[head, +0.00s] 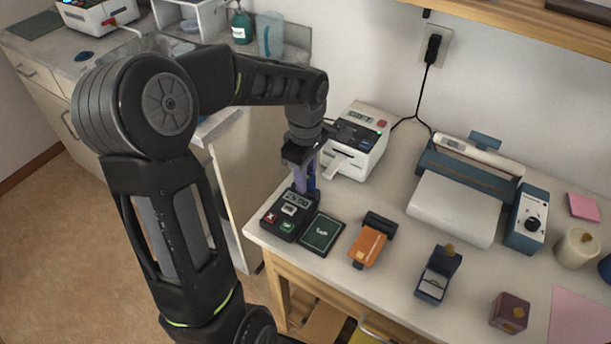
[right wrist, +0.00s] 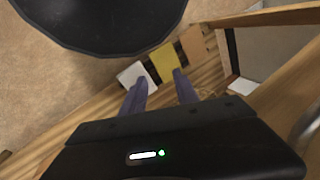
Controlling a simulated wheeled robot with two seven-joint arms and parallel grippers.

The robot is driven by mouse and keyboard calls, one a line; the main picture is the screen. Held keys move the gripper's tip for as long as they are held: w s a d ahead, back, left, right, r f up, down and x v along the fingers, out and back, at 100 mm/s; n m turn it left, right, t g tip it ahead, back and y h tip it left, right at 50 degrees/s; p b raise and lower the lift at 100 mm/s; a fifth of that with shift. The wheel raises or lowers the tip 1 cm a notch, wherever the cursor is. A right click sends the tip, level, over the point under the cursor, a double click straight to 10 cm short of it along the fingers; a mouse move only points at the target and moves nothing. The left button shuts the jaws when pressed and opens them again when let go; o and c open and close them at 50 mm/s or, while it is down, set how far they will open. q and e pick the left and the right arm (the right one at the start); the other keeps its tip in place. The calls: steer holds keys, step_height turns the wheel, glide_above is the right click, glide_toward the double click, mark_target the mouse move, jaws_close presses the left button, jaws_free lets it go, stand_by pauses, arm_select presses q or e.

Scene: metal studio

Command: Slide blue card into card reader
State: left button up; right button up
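The card reader (head: 283,222) is a dark box with a small display and red and green keys. It lies near the left front edge of the white table, with a dark pad (head: 321,232) beside it on the right. My left gripper (head: 305,180) points down at the back end of the reader. Its purple fingers are shut on the blue card (head: 313,183), which shows as a narrow upright strip, its lower end at the reader's back. Whether it is in the slot I cannot tell. My right gripper (right wrist: 160,88) is open and empty in the right wrist view.
A white label printer (head: 357,140) stands behind the reader. An orange card in a dark holder (head: 369,243), a small blue box (head: 438,274) and a laminator-like machine (head: 462,195) stand to the right. Below my right gripper are white, yellow (right wrist: 164,62) and brown pieces.

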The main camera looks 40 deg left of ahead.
arm_select(q)
step_height(320, 180, up, 8)
steer(key=shift+f, duration=0.1)
stand_by(0.6)
stand_by(0.9)
